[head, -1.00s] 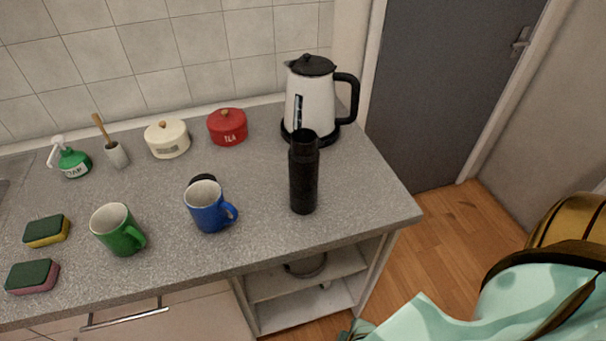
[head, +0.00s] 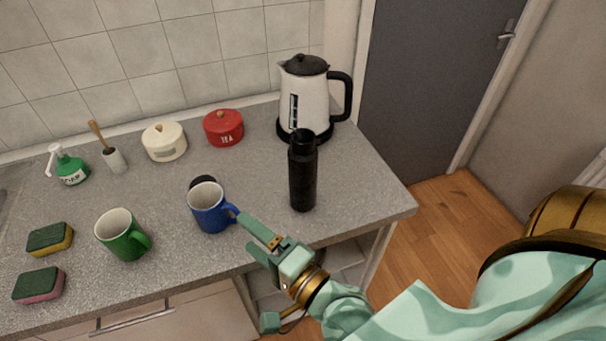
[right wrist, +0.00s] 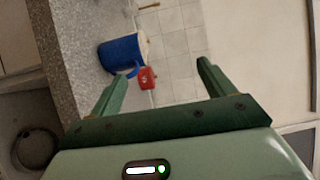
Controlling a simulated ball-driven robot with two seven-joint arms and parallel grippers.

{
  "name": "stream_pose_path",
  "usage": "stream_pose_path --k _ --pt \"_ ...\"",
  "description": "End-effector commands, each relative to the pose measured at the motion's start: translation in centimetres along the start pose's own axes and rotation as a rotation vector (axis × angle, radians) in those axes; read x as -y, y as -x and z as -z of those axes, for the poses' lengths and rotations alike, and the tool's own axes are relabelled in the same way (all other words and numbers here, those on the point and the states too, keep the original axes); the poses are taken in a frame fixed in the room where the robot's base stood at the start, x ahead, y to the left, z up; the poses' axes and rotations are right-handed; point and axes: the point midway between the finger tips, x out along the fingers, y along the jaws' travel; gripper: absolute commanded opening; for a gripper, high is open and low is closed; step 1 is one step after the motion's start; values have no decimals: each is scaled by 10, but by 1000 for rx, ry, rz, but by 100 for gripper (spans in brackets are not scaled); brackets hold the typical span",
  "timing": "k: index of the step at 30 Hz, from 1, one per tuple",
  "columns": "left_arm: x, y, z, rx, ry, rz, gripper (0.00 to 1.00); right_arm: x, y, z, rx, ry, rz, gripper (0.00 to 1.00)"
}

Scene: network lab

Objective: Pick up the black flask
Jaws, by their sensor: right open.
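The black flask (head: 302,172) stands upright on the grey counter, near its right end and in front of the kettle. My right gripper (head: 254,240) is at the counter's front edge, left of and nearer than the flask, apart from it and close to the blue mug (head: 209,208). In the right wrist view my right gripper (right wrist: 160,92) is open with nothing between its fingers. The blue mug (right wrist: 121,54) shows beyond the fingers there, and the flask is not seen in that view. My left gripper is not in view.
A white kettle (head: 305,100) with a black handle stands behind the flask. A green mug (head: 122,236), sponges (head: 50,239), a red tea tin (head: 223,128) and a cream tin (head: 164,141) stand to the left. Bare counter (head: 258,185) lies between blue mug and flask.

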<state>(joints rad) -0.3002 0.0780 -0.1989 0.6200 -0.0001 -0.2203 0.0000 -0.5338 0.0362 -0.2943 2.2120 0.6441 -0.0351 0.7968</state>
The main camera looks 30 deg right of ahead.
Motion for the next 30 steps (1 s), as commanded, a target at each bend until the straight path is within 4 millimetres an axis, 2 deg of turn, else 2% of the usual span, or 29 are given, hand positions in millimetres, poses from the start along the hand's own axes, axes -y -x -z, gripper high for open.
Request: stream_pose_path --k 1,3,6,10,12,15,24,30 --pt "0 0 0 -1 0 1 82 9 0 10 -88 -261 88 82" --pt "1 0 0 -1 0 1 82 14 5 32 -222 -629 213 82" --pt "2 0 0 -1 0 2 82 2 19 60 -395 -1039 363 82" --pt "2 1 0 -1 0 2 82 -20 36 79 -558 -1358 497 82" --pt "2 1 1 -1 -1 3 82 -28 41 84 -608 -1442 538 82" --pt "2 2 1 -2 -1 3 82 -32 38 94 -636 -1489 566 82" --pt "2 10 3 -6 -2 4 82 -34 -13 143 -635 -1488 567 82" --pt "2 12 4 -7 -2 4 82 -36 -32 162 -635 -1485 564 82"
